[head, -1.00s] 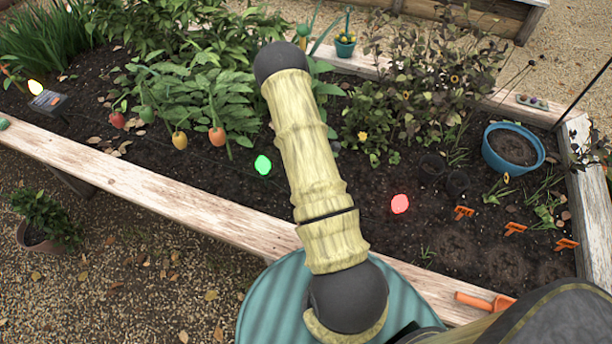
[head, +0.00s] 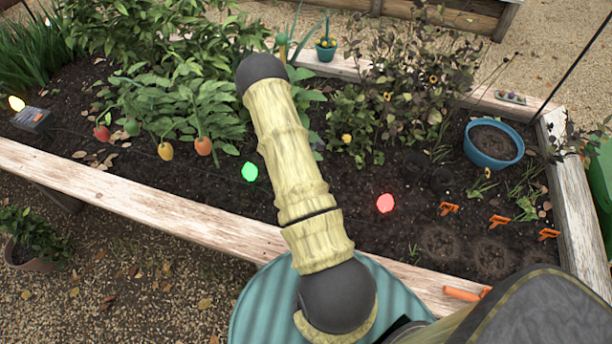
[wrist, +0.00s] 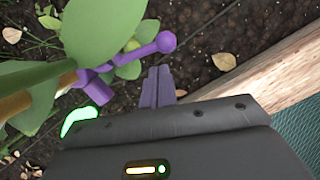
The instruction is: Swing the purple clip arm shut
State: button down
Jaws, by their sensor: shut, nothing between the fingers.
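The purple clip (wrist: 95,80) shows in the wrist view, around or against a stem among green leaves. Its arm (wrist: 140,52) sticks out to the upper right and ends in a round knob (wrist: 166,42), so it stands swung out from the clip body. My gripper (wrist: 158,72) is shut and empty, its purple-grey fingertips just below the knob in the picture. I cannot tell whether they touch it. In the head view my own arm hides the gripper, and I cannot make out the clip there.
A green glowing marker (head: 249,172) and a red one (head: 385,203) sit in the bed. A wooden edge board (head: 150,200) runs along the front. Pepper plants (head: 190,115) grow on the left. A blue pot (head: 493,146) and orange tags (head: 499,221) stand right.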

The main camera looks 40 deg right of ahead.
dwell(0.4)
jog(key=s+a+r, duration=0.2)
jog(key=a+r, duration=0.4)
jog(key=r, duration=0.3)
jog(key=shift+s, duration=0.15)
dwell(0.6)
